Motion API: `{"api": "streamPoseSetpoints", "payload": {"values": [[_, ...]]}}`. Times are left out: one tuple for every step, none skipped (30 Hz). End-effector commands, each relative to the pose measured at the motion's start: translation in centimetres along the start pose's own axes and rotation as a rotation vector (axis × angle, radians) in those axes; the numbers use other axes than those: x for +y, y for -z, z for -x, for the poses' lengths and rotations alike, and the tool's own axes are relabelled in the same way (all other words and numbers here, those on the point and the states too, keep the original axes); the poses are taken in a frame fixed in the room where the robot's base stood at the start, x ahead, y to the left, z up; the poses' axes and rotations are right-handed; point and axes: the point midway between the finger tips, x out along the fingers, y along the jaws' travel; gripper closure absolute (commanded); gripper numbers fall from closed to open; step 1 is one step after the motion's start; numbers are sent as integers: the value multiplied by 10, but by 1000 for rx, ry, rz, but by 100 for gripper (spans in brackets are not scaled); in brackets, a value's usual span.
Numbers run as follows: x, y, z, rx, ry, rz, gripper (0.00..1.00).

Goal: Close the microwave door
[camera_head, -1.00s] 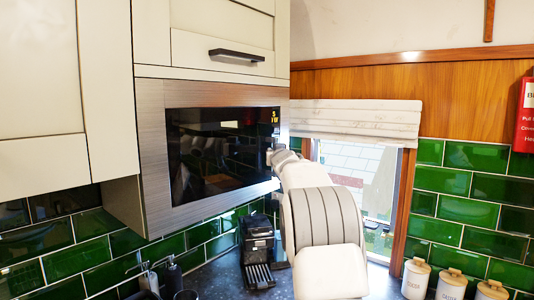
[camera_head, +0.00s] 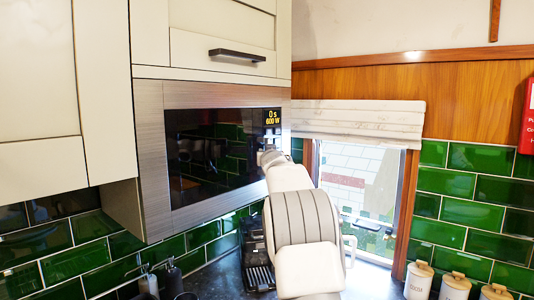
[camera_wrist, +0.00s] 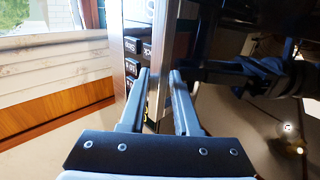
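The built-in microwave (camera_head: 152,140) has a brushed metal frame and sits under the upper cabinet in the head view. Its dark glass door (camera_head: 205,150) looks flush with the frame, with the display (camera_head: 272,117) fully visible beside it reading 0 s and 600 W. My gripper (camera_head: 266,157) is at the door's right edge, just below the display. The fingertips are close to the glossy front, between the button panel (camera_wrist: 132,66) and the dark door (camera_wrist: 235,50). I cannot tell whether they touch it.
A cabinet drawer with a dark handle (camera_head: 237,55) is above the microwave. Below, a black appliance (camera_head: 253,245) stands on the counter. White canisters (camera_head: 418,279) stand at lower right, near the window (camera_head: 360,185). A red sign (camera_head: 528,120) is at the right edge.

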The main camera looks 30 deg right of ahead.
Motion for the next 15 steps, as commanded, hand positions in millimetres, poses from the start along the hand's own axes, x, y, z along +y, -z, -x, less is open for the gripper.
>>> {"api": "streamPoseSetpoints", "payload": {"values": [[-2,0,0,1,4,-1,71],[-2,0,0,1,4,0,71],[-2,0,1,2,4,0,71],[-2,1,2,3,4,0,71],[-2,1,4,4,4,0,71],[-2,1,6,4,4,0,71],[-2,0,9,4,4,0,71],[-2,0,12,5,4,0,71],[-2,0,16,5,4,-1,71],[-2,0,20,5,4,-1,71],[-3,0,25,5,4,-1,71],[-3,-1,30,5,4,-1,71],[-3,0,35,5,5,-1,71],[-3,0,40,5,5,-1,71],[-3,0,46,5,6,-1,71]]}}
